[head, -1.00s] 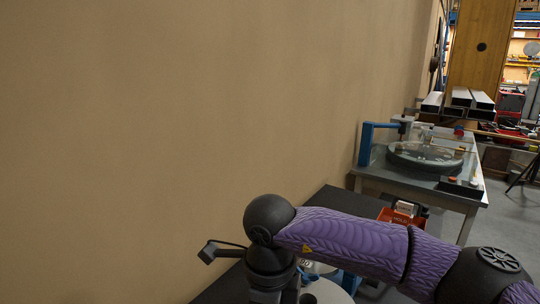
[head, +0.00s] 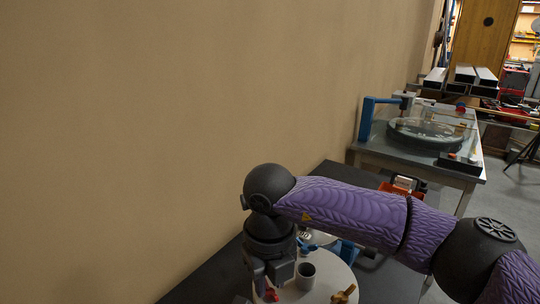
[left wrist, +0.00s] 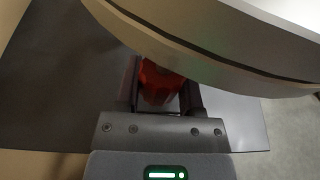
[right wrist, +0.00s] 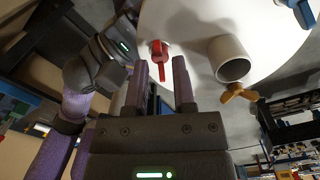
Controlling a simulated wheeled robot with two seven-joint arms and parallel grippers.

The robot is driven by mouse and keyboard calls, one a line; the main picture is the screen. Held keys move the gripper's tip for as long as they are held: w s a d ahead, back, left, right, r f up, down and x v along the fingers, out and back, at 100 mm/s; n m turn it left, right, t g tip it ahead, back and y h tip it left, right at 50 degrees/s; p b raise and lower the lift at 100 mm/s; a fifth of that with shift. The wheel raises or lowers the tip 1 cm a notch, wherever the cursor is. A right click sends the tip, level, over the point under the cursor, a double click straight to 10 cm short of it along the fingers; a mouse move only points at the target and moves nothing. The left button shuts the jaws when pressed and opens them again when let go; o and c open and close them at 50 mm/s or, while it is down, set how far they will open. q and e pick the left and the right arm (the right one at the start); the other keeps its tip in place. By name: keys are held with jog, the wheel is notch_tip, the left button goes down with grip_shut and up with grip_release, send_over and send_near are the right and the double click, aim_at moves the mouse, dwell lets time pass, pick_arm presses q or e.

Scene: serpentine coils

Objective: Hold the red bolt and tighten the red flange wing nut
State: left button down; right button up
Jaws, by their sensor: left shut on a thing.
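The red flange wing nut (right wrist: 159,50) sits on the pale round plate (right wrist: 190,25) in the right wrist view. In the head view it shows only partly (head: 270,295), low down beside my right gripper. My right gripper (right wrist: 162,75) is open, with its fingertips short of the nut and one wing lying in line with the gap between them. In the left wrist view, my left gripper (left wrist: 160,75) is shut on the red bolt (left wrist: 158,88), beneath the plate's edge. The bolt's upper end is hidden by the plate. My left gripper is out of the head view.
A grey open cylinder (head: 305,276) and a yellow wing nut (head: 344,294) stand on the plate to the right of the red nut. Blue parts (head: 345,252) sit near its far edge. A tan wall (head: 150,130) rises on the left. A side table (head: 400,178) stands farther back.

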aim_at(269, 285)
jog(key=shift+o, duration=0.2)
notch_tip(269, 285, up, 4)
jog(key=shift+r, duration=0.25)
pick_arm(q)
jog(key=shift+c, duration=0.7)
grip_release()
pick_arm(e)
notch_tip(269, 285, up, 4)
jog(key=p, duration=0.3)
jog(key=shift+p, duration=0.4)
jog(key=shift+s, duration=0.1)
pick_arm(q)
jog(key=v, duration=0.9)
